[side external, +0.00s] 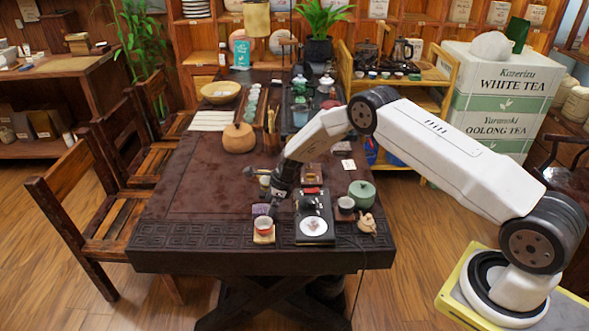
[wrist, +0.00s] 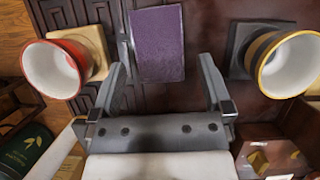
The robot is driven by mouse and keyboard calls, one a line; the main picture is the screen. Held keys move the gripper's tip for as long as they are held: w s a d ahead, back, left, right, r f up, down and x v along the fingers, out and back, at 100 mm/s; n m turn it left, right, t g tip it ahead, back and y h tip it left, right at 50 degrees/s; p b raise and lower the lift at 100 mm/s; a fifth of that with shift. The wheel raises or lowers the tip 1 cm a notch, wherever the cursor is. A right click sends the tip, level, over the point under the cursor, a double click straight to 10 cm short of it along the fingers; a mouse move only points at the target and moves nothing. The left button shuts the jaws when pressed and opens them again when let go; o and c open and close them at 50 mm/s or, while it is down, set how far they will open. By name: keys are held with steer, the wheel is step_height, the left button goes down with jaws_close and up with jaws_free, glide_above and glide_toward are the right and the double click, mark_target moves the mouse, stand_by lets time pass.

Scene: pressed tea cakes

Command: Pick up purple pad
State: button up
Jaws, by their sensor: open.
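The purple pad (wrist: 157,45) is a flat rectangle lying on the dark table, at the top middle of the wrist view. In the side view, the purple pad (side external: 261,209) shows small near the table's front edge, behind a red cup. My gripper (wrist: 162,78) is open and empty. Its two fingers stand apart, below the pad in the wrist view and wider than it. In the side view, my gripper (side external: 273,207) is low over the table, just right of the pad. Whether the fingertips touch the table cannot be told.
A red-rimmed cup (wrist: 55,68) on a wooden coaster (wrist: 91,45) stands left of the pad. A yellow-rimmed cup (wrist: 284,62) stands right of it. A black scale (side external: 301,238), green pot (side external: 362,194) and clay figurine (side external: 367,223) lie rightward. The table's left part is mostly clear.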

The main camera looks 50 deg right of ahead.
steer(key=shift+x, duration=0.85)
steer(key=c, duration=1.2)
steer(key=shift+o, duration=0.2)
steer(key=shift+r, duration=0.1)
steer(key=shift+r, duration=1.55)
steer(key=s+r, duration=0.9)
steer(key=s, duration=0.5)
steer(key=shift+a+r, duration=0.2)
steer(key=shift+r, duration=0.15)
